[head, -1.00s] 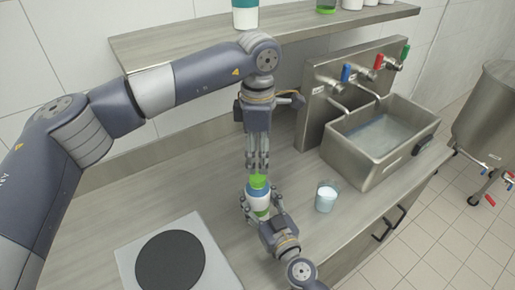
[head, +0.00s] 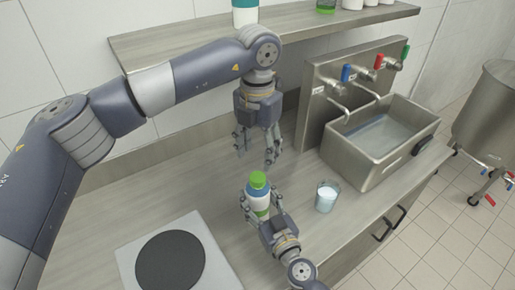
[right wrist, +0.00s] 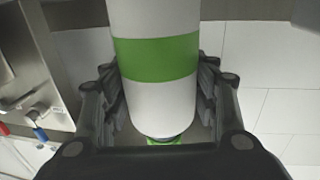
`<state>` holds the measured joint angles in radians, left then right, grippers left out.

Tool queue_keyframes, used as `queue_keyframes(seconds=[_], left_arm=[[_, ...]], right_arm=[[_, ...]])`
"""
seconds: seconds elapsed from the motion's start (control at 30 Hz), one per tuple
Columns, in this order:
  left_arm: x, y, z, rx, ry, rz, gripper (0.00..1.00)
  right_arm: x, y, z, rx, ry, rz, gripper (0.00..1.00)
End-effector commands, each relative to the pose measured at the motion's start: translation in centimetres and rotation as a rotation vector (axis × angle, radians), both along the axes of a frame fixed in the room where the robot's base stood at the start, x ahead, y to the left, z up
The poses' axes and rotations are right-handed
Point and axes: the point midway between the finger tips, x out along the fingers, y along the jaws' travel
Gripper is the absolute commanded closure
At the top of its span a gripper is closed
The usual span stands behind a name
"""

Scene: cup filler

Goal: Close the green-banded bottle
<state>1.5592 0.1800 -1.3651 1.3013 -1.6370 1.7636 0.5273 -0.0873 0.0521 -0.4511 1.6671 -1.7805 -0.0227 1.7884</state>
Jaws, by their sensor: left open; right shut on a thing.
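The green-banded bottle (head: 256,200) stands upright on the counter, with a green cap (head: 258,180) seated on its top. It also fills the middle of the right wrist view as a white body with a green band (right wrist: 157,58). My right gripper (head: 262,210) is shut on the bottle's body, with fingers on both sides of it. My left gripper (head: 257,158) is open and empty above the bottle, fingers pointing down and apart from the cap.
A glass of white liquid (head: 326,197) stands right of the bottle. A metal sink (head: 372,165) with coloured taps is behind it. A dark hotplate (head: 170,262) lies front left. A shelf (head: 170,47) with bottles and cups runs above.

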Motion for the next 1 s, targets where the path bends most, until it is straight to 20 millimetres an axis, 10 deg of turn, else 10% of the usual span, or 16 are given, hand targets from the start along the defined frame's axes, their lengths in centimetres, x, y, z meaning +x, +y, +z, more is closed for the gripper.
queue_keyframes(seconds=[1.0], left_arm=[[0.0,0.0,-8.1,0.000,0.000,-0.002,0.48]], right_arm=[[-0.1,0.0,-0.2,-0.003,0.003,0.001,1.00]])
